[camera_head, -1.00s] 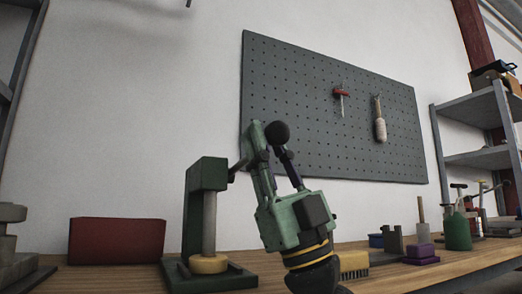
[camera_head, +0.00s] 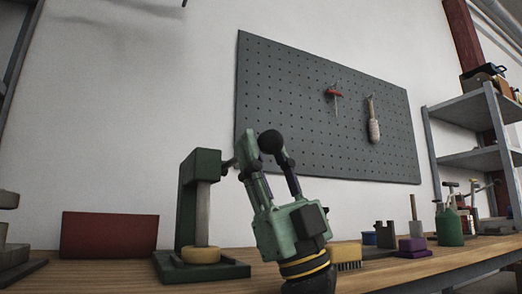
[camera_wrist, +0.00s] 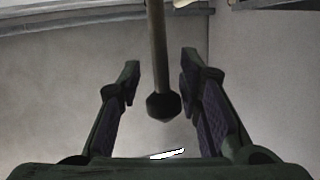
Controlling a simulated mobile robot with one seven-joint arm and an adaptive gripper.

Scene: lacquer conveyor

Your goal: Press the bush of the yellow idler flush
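A green press (camera_head: 187,206) stands upright on the bench. The yellow idler (camera_head: 201,256) lies flat on its base, beneath the pale ram (camera_head: 203,213). The ram's lower end meets the idler's top; the bush cannot be made out. The press lever reaches right and ends in a black ball knob (camera_head: 270,142). My gripper (camera_head: 260,148) points up, with the knob near its fingertips. In the wrist view, my gripper (camera_wrist: 160,82) is open, one finger on each side of the lever's knob (camera_wrist: 163,106), with visible gaps.
A dark red box (camera_head: 108,235) stands left of the press. Right of my arm are a yellow brush (camera_head: 347,254), a purple block (camera_head: 412,246) and a green bottle (camera_head: 449,228). A pegboard (camera_head: 325,110) with hanging tools is on the wall behind.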

